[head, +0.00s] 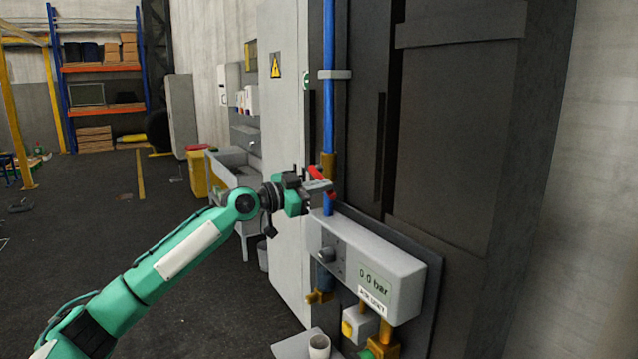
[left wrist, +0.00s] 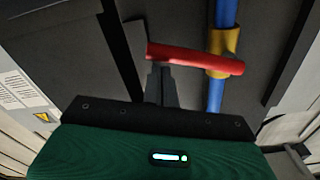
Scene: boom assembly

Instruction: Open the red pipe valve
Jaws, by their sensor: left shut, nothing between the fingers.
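The red valve handle (head: 317,173) sits at the brass valve body (head: 328,162) on the vertical blue pipe (head: 328,90). In the left wrist view the red handle (left wrist: 195,58) lies crosswise to the blue pipe (left wrist: 227,14), with one end at the brass fitting (left wrist: 222,50). My left gripper (head: 318,187) is shut and empty, close to the handle. In the left wrist view its fingers (left wrist: 160,78) are just beside the handle's free end; I cannot tell whether they touch it. My right gripper is not in view.
A grey unit (head: 365,262) with a "0.0 bar" display is mounted below the valve. A dark cabinet (head: 455,130) stands behind the pipe, and a light panel (head: 287,130) to its left. The floor at left is open.

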